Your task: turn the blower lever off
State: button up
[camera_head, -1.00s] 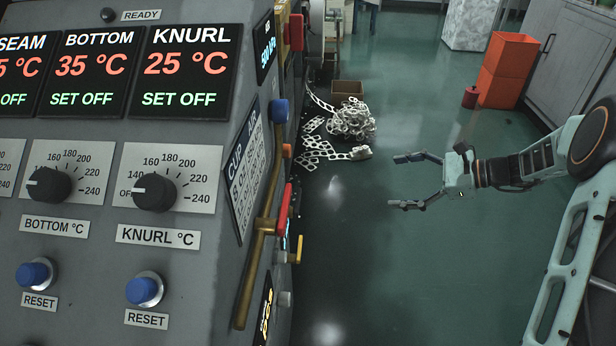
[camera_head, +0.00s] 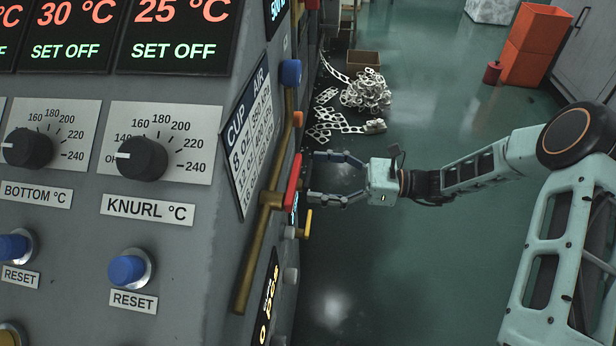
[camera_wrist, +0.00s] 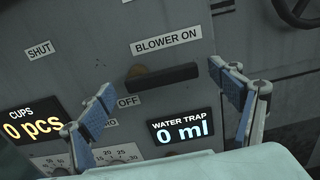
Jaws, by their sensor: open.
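In the wrist view the blower lever (camera_wrist: 165,77) is a dark bar on a brass-coloured hub, roughly level and tilted slightly up to the right. The BLOWER ON label (camera_wrist: 166,42) is above it and the OFF label (camera_wrist: 129,101) is below its left end. My gripper (camera_wrist: 160,82) is open, with one finger left of the lever and the other near its right end; I see no clear contact. In the head view my gripper (camera_head: 315,177) reaches the machine's side panel from the right.
A red-handled lever (camera_head: 293,180) and a brass pipe (camera_head: 254,255) stick out from the machine's side near my fingers. A yellow handle (camera_head: 307,224) is just below. A pile of scrap strips (camera_head: 366,92) lies on the floor behind. The floor on the right is mostly clear.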

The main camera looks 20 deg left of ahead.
jog(key=shift+x, duration=1.2)
jog(key=shift+w, duration=0.1)
jog(key=c, duration=1.7)
jog(key=shift+o, duration=0.2)
